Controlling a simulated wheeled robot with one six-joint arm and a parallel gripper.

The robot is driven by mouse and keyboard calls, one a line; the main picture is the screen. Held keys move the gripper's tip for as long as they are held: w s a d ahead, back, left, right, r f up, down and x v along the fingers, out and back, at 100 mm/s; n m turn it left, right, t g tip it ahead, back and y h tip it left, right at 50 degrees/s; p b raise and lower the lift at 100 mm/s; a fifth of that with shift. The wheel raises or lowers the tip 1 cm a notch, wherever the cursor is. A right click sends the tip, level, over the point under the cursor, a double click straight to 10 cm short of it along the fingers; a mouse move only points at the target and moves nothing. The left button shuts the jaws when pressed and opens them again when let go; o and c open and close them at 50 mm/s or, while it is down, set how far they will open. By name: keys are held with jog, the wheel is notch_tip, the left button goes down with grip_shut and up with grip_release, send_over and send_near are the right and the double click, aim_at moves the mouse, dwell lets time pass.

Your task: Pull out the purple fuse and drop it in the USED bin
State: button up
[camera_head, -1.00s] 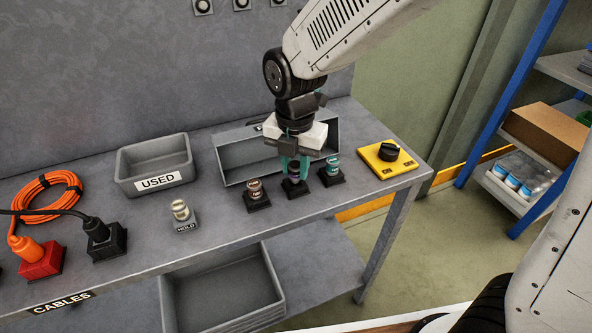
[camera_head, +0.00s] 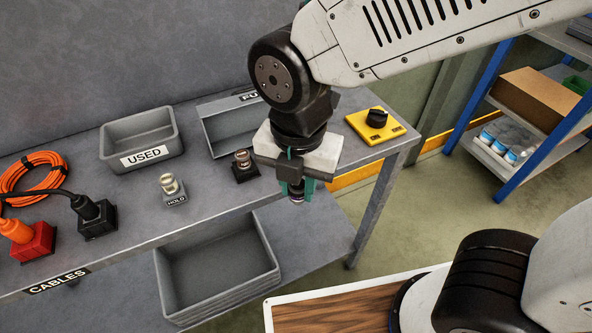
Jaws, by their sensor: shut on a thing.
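My gripper (camera_head: 296,186) points down, with its teal fingers shut on the purple fuse (camera_head: 297,197). The fuse is mostly hidden between the fingers, and a purple-tinted lower end shows. Gripper and fuse appear lifted clear of the sockets, in front of the bench's front edge in the picture. The grey USED bin (camera_head: 176,150) stands on the bench to the left, open at the top, and looks empty. The sockets behind my gripper are hidden.
A brown-topped fuse (camera_head: 242,158) sits in a black socket. A pale fuse (camera_head: 169,185) stands on the HOLD block. A second grey bin (camera_head: 212,137) is partly behind my arm. A yellow switch box (camera_head: 372,127) is at right. Orange cable (camera_head: 35,172) lies far left.

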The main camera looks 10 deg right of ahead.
jog(key=shift+w+a, duration=0.15)
jog(key=shift+w, duration=6.8)
